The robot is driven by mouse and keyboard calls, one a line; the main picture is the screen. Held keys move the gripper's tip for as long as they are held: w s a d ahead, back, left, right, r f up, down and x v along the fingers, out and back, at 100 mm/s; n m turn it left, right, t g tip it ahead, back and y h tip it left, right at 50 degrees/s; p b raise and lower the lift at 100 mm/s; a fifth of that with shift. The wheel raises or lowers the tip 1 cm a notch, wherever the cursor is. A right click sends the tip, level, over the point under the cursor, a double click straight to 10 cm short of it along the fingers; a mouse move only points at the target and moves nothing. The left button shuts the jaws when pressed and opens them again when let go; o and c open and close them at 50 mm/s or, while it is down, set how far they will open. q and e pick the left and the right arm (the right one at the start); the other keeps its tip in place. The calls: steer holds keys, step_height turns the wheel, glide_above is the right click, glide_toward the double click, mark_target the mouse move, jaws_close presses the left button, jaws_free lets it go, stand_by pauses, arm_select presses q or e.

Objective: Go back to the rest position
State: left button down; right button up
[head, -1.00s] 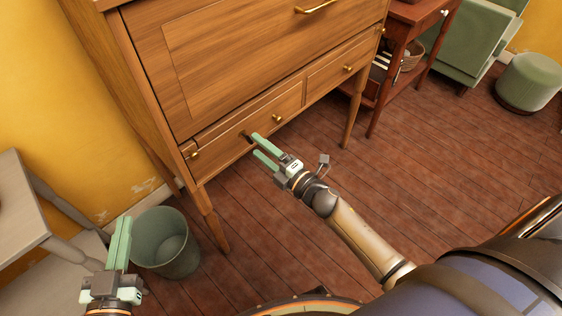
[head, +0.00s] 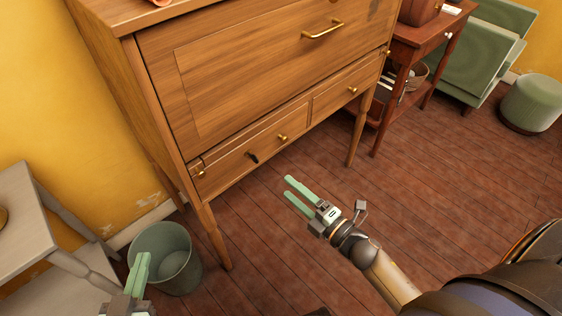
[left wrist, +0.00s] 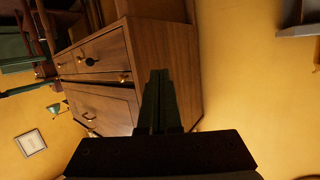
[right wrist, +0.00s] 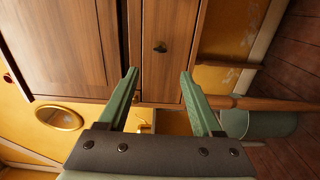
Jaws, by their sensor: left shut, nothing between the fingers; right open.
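My right gripper (head: 288,188) is open and empty. It hangs over the floor, clear of the front of the wooden cabinet (head: 240,75). The right wrist view shows its spread fingers (right wrist: 160,72) with the cabinet front beyond them. A small dark piece (head: 253,158) sits on the left lower drawer (head: 235,160); it also shows in the right wrist view (right wrist: 160,48). My left gripper (head: 139,262) is shut and empty at the lower left, in front of the bin. In the left wrist view its fingers (left wrist: 158,100) lie together, with the cabinet's side (left wrist: 165,65) beyond.
A grey-green bin (head: 170,262) stands by the cabinet's front left leg. A grey table (head: 20,225) is at the left edge. A red-brown side table (head: 405,50) and a green stool (head: 532,103) stand at the right. The floor (head: 270,240) before the cabinet is clear.

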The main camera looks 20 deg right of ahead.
arm_select(q)
steer(key=s+a+r+n+g+y+p, duration=0.1)
steer(key=s+r+g+p, duration=0.3)
steer(key=p, duration=1.7)
steer(key=s+a, duration=0.1)
steer(key=s, duration=0.3)
steer(key=shift+r+n+g+y, duration=0.2)
steer(key=shift+n+g+y, duration=0.1)
steer(key=shift+n+g, duration=0.1)
arm_select(e)
steer(key=s+a+r+m+g+h, duration=0.1)
steer(key=s+r+m+g+h, duration=0.1)
steer(key=s+m, duration=0.5)
steer(key=s+a+r+m+g+h, duration=0.1)
steer(key=s+r+m+g, duration=0.4)
steer(key=m, duration=0.7)
steer(key=shift+s+a+r+m+g+h, duration=0.35)
steer(key=shift+s+a+r, duration=0.35)
steer(key=shift+s, duration=0.25)
